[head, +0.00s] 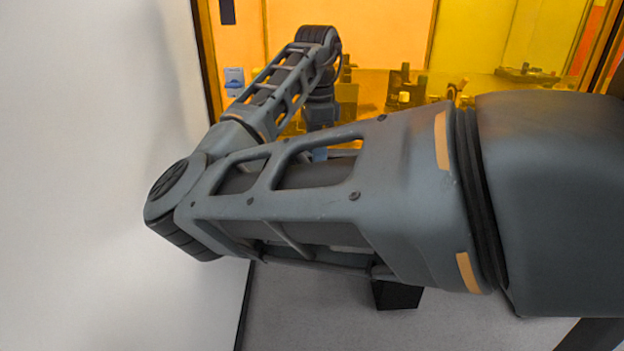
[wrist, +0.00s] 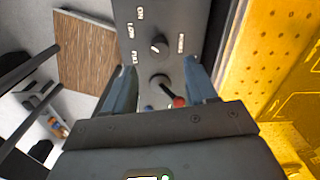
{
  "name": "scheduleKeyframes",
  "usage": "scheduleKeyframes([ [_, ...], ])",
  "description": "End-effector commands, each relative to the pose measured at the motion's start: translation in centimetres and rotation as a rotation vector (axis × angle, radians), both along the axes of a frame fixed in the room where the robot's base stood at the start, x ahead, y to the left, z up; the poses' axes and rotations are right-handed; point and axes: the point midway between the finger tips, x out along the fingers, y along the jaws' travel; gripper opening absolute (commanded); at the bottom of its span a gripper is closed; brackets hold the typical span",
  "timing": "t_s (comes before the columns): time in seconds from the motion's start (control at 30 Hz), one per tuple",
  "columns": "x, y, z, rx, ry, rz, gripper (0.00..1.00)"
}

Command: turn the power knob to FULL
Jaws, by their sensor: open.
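In the wrist view a dark grey panel (wrist: 172,15) carries a round dark knob (wrist: 158,45) with a light mark on its lower-left side. Small white labels, blurred and turned sideways, run down its left side, and another word stands on its right. The lowest left label seems to read FULL. Below it are a second dark round control (wrist: 160,83) and a red-tipped part (wrist: 178,102). My gripper (wrist: 157,64) is open, its two blue-grey fingers on either side of the lower control, tips just below the upper knob. I cannot tell whether they touch anything. My arm hides the panel in the head view.
Amber see-through panels (head: 380,30) stand behind my arm, with equipment visible through them. A white wall (head: 90,170) is close on the left. In the wrist view a perforated amber-lit surface (wrist: 270,60) lies at right and a brown wooden board (wrist: 85,50) at left.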

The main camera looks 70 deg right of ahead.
Motion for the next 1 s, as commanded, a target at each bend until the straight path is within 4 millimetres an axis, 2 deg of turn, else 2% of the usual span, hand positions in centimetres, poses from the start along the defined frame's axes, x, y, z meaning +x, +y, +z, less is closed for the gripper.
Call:
scheduleKeyframes([
  [0.2, -0.1, 0.0, -3.6, 0.001, 0.004, 0.001, 0.57],
  [0.43, -0.1, 0.0, -6.1, 0.0, 0.001, 0.0, 0.57],
  [0.8, 0.0, 0.0, -6.7, -0.001, 0.001, 0.0, 0.57],
  [1.0, 0.0, 0.0, -6.7, -0.001, 0.001, 0.0, 0.39],
])
